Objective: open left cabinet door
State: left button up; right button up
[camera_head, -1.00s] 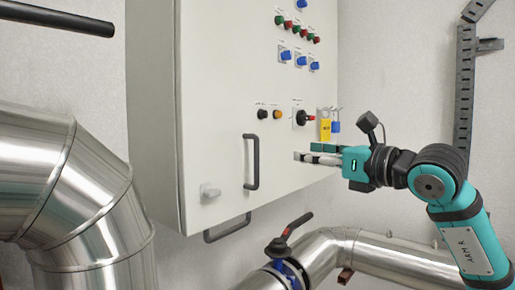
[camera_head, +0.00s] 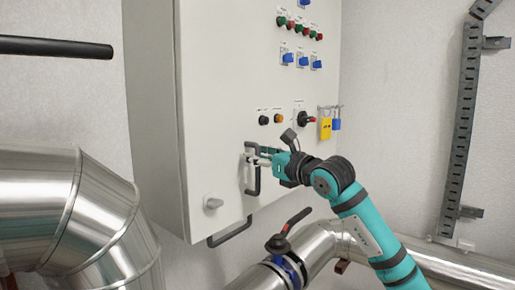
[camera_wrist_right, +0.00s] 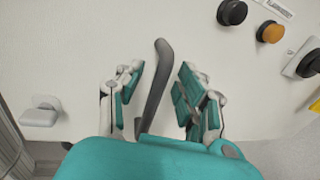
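The cabinet door (camera_head: 225,100) is a pale grey panel and looks closed. Its dark vertical bar handle (camera_head: 251,184) is on the lower part of the door. My right gripper (camera_head: 257,157) is at the upper end of this handle. In the right wrist view the handle (camera_wrist_right: 157,85) runs between the two open fingers, with gaps visible on both sides. A pale latch knob (camera_head: 213,203) is to the left of and below the handle; it also shows in the right wrist view (camera_wrist_right: 41,112). My left gripper is not in view.
A rotary switch (camera_head: 304,119), a yellow tag (camera_head: 325,128) and several buttons sit on the door's right side. Below are a steel pipe (camera_head: 325,240) and a valve with a black lever (camera_head: 292,222). A large silver duct (camera_head: 85,220) stands at left.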

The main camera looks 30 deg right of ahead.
jog(key=shift+w, duration=0.3)
grip_shut()
dwell(0.4)
